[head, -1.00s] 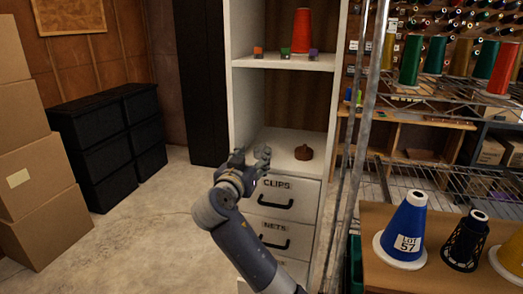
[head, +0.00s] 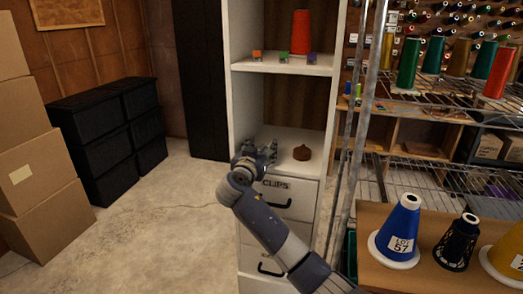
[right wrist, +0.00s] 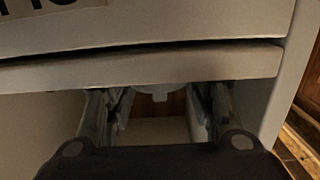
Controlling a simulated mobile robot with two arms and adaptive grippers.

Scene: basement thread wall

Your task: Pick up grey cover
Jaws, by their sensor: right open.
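My right gripper (head: 260,152) is open at the front left of the white cabinet's middle shelf, just above the CLIPS drawer. In the right wrist view its two fingers (right wrist: 160,112) stand apart with nothing between their tips. Beyond them, a small pale grey rounded piece with a knob (right wrist: 159,92) shows at the shelf edge, upside down in this view. It may be the grey cover. It lies between the fingers' lines and does not look gripped. In the head view I cannot make it out; the gripper covers that spot. My left gripper is not in view.
A small brown knobbed object (head: 302,153) sits on the same shelf, right of the gripper. The upper shelf (head: 290,65) holds a red cone and small coloured blocks. A metal rack post (head: 340,170) stands close on the right. Floor at left (head: 150,235) is clear.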

